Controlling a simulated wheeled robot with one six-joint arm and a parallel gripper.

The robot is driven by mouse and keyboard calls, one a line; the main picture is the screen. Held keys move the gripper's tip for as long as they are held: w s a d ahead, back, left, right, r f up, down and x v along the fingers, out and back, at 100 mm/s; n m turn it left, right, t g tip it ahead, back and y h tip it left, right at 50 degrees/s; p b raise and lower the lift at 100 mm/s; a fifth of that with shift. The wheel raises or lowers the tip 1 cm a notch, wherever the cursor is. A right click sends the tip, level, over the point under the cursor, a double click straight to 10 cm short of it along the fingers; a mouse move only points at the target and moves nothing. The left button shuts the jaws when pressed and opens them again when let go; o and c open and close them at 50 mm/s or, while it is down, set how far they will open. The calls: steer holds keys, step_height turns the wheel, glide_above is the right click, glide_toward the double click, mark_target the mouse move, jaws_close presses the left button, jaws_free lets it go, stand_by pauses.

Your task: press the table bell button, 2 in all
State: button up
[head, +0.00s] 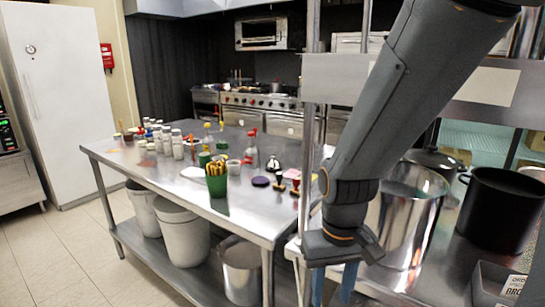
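A small silver dome-shaped thing (273,163) stands on the steel table in the middle of the head view. It looks like the table bell, but it is too small to make out a button. My gripper (334,286) hangs from the arm at the bottom edge, right of and nearer than this thing, well apart from it. Its two fingers point down with a gap between them, and nothing shows in the gap. The fingertips are cut off by the frame's lower edge.
On the steel table (215,222) stand a green cup of sticks (217,187), red-capped bottles, several jars (177,145) and a dark round disc (260,181). A shiny pot (405,225) and a black pot (496,205) stand right of my arm. White bins (182,235) sit below.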

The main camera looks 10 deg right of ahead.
jaws_close()
stand_by(1.4)
